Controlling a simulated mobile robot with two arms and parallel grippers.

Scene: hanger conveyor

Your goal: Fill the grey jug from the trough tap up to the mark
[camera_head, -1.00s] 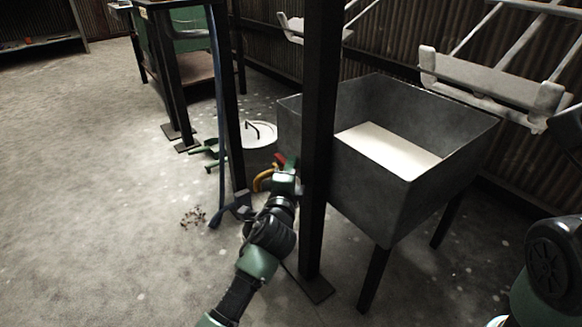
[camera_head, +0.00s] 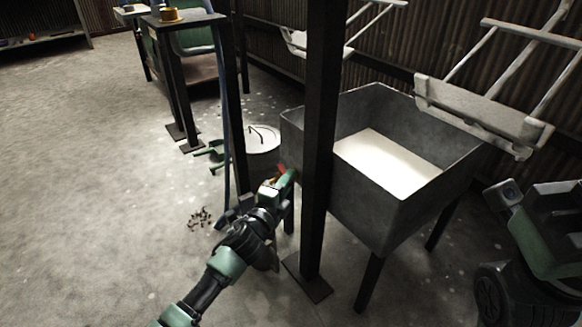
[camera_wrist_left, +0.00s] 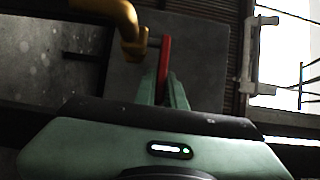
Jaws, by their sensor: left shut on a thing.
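The grey trough (camera_head: 365,205) stands on dark legs right of a black post, with a pale surface inside. A brass-yellow tap (camera_wrist_left: 130,35) with a red lever (camera_wrist_left: 166,58) shows in the left wrist view. My left gripper (camera_wrist_left: 165,92) is shut on the red lever, one green finger on each side. In the head view the left gripper (camera_head: 285,180) is at the trough's left side, partly overlapping the tap. I cannot make out the grey jug or any water stream. My right arm is at the right edge; its fingers do not show.
The black post (camera_head: 321,140) stands close between my left arm and the trough. Pale hangers (camera_head: 480,112) hang above the trough's right side. The floor at left is mostly clear.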

